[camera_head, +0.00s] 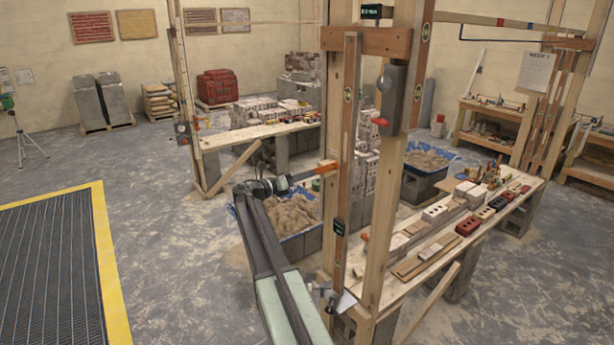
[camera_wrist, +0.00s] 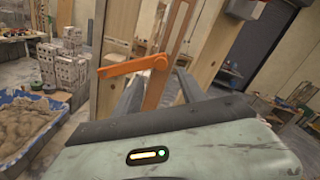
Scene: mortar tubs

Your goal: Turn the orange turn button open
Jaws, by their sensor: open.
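The orange turn button (camera_wrist: 133,67) lies close to level in the wrist view. Its rounded end sits on the right against an upright wooden strip, and its free end points left. In the head view the turn button (camera_head: 326,167) shows as a small orange bar on the wooden frame. My gripper (camera_wrist: 157,82) is open, with its two dark fingers reaching toward the strip just below the turn button. Nothing is held. In the head view my gripper (camera_head: 308,175) is just left of the turn button; whether they touch cannot be told.
Wooden posts (camera_head: 378,190) stand right of my arm. A blue tub of sand (camera_head: 292,215) sits below my gripper. A plank bench (camera_head: 470,225) with bricks and tools is to the right. A grey box with a red part (camera_head: 392,97) hangs on a post. Open floor lies left.

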